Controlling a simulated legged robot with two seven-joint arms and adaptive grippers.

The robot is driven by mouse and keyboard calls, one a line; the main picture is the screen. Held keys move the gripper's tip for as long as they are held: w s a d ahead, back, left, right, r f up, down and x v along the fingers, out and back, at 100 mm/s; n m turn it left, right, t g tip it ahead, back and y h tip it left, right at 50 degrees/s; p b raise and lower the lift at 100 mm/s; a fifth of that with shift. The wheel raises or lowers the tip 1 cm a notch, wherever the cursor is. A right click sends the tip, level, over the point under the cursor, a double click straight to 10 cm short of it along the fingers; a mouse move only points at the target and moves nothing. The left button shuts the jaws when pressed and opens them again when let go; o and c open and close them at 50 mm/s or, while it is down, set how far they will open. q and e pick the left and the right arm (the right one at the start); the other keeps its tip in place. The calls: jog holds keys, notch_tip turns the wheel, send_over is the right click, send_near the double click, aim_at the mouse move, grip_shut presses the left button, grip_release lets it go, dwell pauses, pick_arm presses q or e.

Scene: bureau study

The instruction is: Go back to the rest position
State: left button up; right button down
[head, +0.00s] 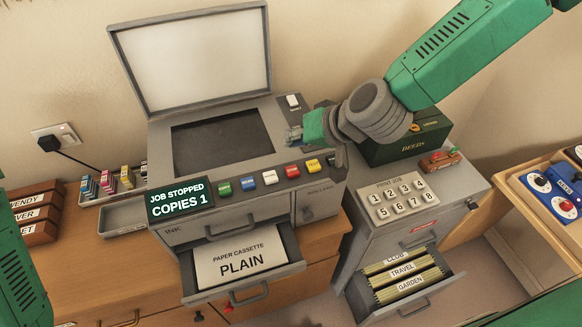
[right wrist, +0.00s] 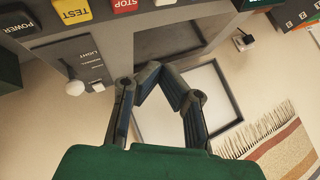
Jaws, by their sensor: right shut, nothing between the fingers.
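My right arm comes in from the upper right in the head view. Its gripper (head: 294,134) is above the right side of the copier (head: 320,190), near the glass. In the right wrist view the fingers (right wrist: 150,72) are shut with nothing between them. The copier's lid (head: 190,62) stands open, and its bare dark glass (head: 220,138) shows. The display (head: 180,200) reads "JOB STOPPED COPIES 1". Part of my left arm shows at the left edge of the head view; its gripper is out of view.
The paper cassette (head: 242,258), labelled PLAIN, is pulled out. A file drawer (head: 405,280) with several folders is also open. A green deeds box (head: 410,138) and a keypad (head: 398,197) are on the right cabinet. Stamps and ink cartridges (head: 108,182) are at left.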

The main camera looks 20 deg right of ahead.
jog(key=s+d+f+g+h+b, duration=0.2)
jog(key=s+d+f+b, duration=0.2)
jog(key=s+f, duration=0.5)
jog(key=s+d+f+n+g+h+b, duration=0.1)
jog(key=s+d+f+g+b, duration=0.1)
jog(key=s+d+f+b, duration=0.3)
jog(key=s+d+f+n+g+h+b, duration=0.1)
jog(key=s+d+f+b, duration=0.3)
jog(key=s+f, duration=1)
notch_tip(320, 180, down, 7)
jog(key=shift+d+r+g+h+b, duration=0.2)
jog(key=shift+d+g+h+b, duration=0.2)
jog(key=shift+g+h+b, duration=0.45)
jog(key=shift+w, duration=0.1)
